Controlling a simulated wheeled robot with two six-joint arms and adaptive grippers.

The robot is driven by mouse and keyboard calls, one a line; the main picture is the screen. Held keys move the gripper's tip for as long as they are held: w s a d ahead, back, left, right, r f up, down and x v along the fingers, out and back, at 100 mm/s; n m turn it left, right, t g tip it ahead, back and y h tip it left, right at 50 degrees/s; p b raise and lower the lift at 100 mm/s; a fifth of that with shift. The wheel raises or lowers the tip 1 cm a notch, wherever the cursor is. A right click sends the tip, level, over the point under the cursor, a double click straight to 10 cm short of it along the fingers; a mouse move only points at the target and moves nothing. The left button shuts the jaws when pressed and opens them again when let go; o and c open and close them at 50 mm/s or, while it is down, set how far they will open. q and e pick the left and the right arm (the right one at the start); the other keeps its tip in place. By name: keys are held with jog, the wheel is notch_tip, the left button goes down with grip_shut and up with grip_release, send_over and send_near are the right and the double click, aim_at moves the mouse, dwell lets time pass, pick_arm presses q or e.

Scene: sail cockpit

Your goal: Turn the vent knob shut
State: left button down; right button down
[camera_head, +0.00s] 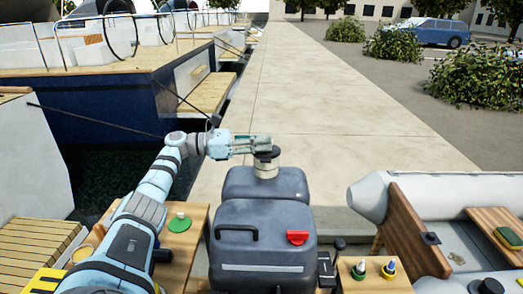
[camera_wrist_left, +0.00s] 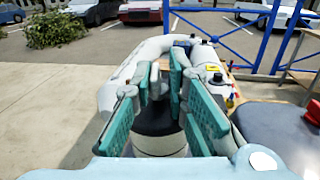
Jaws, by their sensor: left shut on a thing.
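My left gripper (camera_head: 262,146) reaches in from the left and is shut on the knob. In the left wrist view the knob (camera_wrist_left: 157,120) sits between the teal finger pads of the left gripper (camera_wrist_left: 163,85), which partly hide it. Any mark showing how far the knob is turned cannot be made out. My right gripper is not in view.
A red tap handle (camera_head: 297,237) and a black carry handle (camera_head: 236,233) are on the tank's front. A grey inflatable boat (camera_head: 368,197) lies right. The dock (camera_head: 290,80) behind is clear.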

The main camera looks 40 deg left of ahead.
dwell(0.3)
pick_arm(q)
jog(key=c, duration=1.9)
grip_release()
jog(key=shift+o, duration=0.7)
jog(key=shift+w+f, duration=0.15)
jog(key=shift+a, duration=0.1)
jog(key=v, duration=0.7)
jog(key=shift+a, duration=0.3)
jog(key=shift+d, duration=0.1)
